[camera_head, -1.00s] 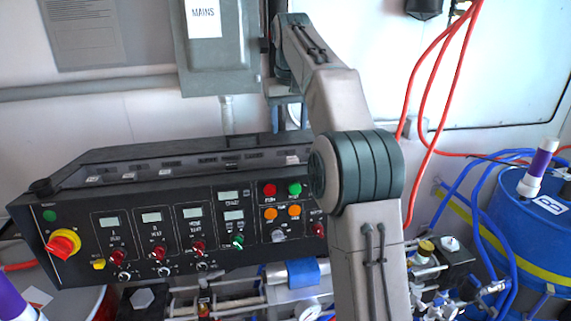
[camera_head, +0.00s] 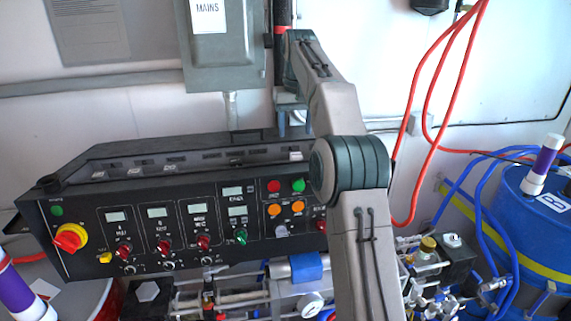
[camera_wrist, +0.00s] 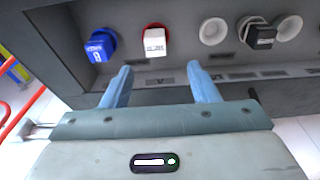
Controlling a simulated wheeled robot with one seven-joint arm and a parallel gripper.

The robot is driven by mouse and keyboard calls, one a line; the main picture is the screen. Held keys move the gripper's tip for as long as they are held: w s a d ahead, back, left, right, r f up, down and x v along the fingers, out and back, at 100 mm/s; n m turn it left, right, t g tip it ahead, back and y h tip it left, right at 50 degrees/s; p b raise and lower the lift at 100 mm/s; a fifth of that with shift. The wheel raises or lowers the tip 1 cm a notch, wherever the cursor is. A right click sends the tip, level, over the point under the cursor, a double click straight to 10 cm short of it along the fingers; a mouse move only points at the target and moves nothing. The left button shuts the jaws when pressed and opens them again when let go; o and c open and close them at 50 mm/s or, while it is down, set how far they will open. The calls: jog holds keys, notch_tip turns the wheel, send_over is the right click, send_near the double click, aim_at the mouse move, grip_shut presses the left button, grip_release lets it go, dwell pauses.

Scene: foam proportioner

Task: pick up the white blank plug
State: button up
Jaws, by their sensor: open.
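The white blank plug (camera_wrist: 155,42) sits in a red ring on the grey panel, near the top of the wrist view. My gripper (camera_wrist: 161,80) is open, with its two blue fingers apart and nothing between them. The fingers point toward the panel. The plug lies beyond the fingertips, between their lines and nearer the left finger's side, with a visible gap. In the head view my gripper cannot be made out, and I cannot pick out the plug there.
A blue plug (camera_wrist: 99,46) is left of the white one. A pale round socket (camera_wrist: 213,31) and a black plug (camera_wrist: 258,34) are to its right. A ledge with labels runs below. The head view shows the black control console (camera_head: 185,225), grey mains box (camera_head: 224,55) and blue drum (camera_head: 530,220).

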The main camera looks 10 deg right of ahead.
aim_at(296, 155)
jog(key=f, duration=0.5)
jog(key=shift+w, duration=0.3)
jog(key=f, duration=0.4)
jog(key=shift+w+d+f, duration=0.2)
jog(key=shift+d, duration=0.2)
jog(key=shift+f, duration=0.45)
jog(key=c, duration=1.1)
